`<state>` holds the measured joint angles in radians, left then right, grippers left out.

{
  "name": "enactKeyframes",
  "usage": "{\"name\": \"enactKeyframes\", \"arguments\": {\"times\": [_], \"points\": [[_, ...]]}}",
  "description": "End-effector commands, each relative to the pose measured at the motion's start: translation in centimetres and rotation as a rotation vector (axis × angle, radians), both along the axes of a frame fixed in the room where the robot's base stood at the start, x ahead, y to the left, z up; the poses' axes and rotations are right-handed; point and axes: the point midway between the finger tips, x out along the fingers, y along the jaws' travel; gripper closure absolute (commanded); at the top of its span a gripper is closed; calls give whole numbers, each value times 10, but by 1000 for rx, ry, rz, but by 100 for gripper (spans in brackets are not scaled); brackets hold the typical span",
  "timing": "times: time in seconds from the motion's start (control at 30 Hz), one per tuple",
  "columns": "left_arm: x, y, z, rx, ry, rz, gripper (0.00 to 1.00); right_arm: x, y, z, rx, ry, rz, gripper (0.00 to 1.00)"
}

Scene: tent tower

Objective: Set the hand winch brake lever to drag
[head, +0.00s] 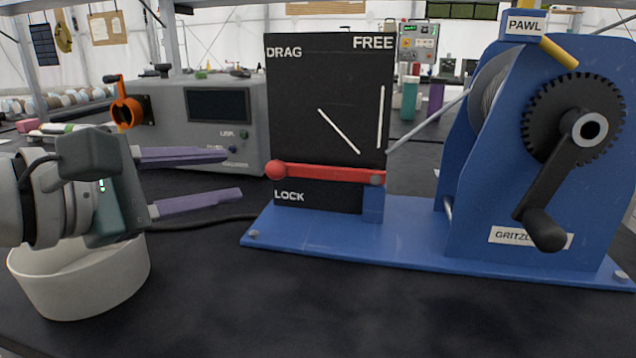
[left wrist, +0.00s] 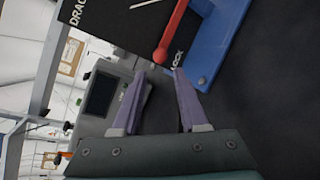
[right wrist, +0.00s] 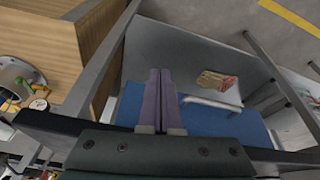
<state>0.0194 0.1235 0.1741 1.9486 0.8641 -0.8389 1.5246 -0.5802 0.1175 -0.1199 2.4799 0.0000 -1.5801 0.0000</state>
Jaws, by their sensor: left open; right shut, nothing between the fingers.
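The red brake lever (head: 330,173) lies nearly level across the black plate (head: 325,90), its round knob at the left end just above the LOCK label. DRAG is printed at the plate's upper left and FREE at its upper right. The blue hand winch (head: 545,150) stands right of the plate on the same blue base. My left gripper (head: 235,174) is open and empty, left of the knob and apart from it. In the left wrist view the red lever (left wrist: 175,32) shows just beyond the fingertips. My right gripper (right wrist: 160,72) is shut and empty, away from the winch.
A white round bowl (head: 80,280) stands under my left gripper. A grey box (head: 205,115) with a dark screen and an orange reel (head: 125,108) stand behind it. A black cable runs toward the blue base (head: 400,245). The dark table is clear in front.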

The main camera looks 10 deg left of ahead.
Motion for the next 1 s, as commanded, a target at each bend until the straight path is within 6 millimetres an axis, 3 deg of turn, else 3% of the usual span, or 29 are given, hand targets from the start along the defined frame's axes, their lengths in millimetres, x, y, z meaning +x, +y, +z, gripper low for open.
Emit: {"name": "enactKeyframes", "arguments": {"times": [0.2,0.4,0.8,1.0], "points": [[39,-18,-12,-1,0,-2,57,0,0,-12,0,0,1,100],[64,-29,-18,2,-1,-2,57,0,0,-20,-2,0,2,100],[72,-33,-20,5,1,-2,57,0,-1,-21,-4,-1,3,100],[72,-33,-20,5,1,-2,78,0,-1,-21,-4,0,3,100]]}}
